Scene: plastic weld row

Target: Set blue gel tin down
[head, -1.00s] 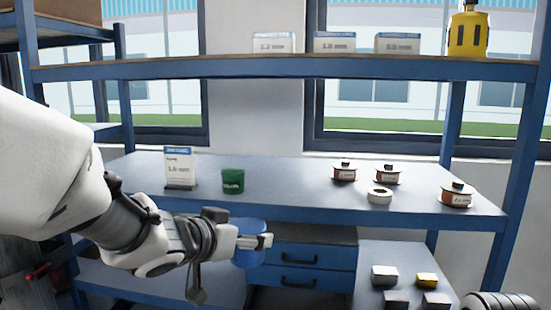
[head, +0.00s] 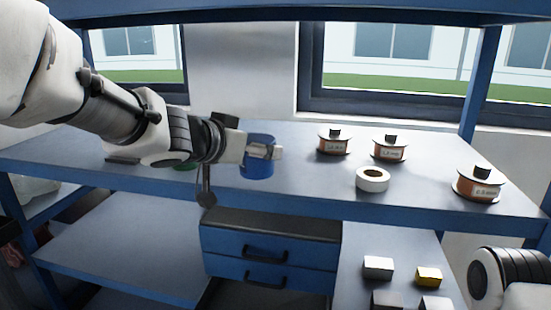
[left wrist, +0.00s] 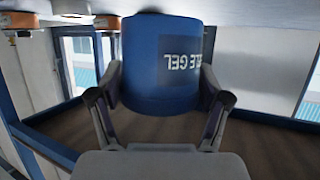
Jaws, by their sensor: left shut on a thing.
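The blue gel tin (head: 258,164) is upright at the shelf's middle in the head view, over the blue-edged grey worktop (head: 300,180). My left gripper (head: 266,151) is shut around its sides. In the left wrist view the tin (left wrist: 160,60) appears upside down with white "GEL" lettering, between the two fingers of the gripper (left wrist: 160,85). Its base is at or very near the worktop surface; I cannot tell whether it touches. My right gripper is out of view; only part of my right arm shows at lower right.
Several wire spools (head: 390,148) and a white tape roll (head: 372,179) stand right of the tin. A green tin (head: 184,166) is mostly hidden behind my left arm. Drawers (head: 265,255) sit below, and small blocks (head: 378,267) lie on a lower surface. Worktop is bare between tin and tape roll.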

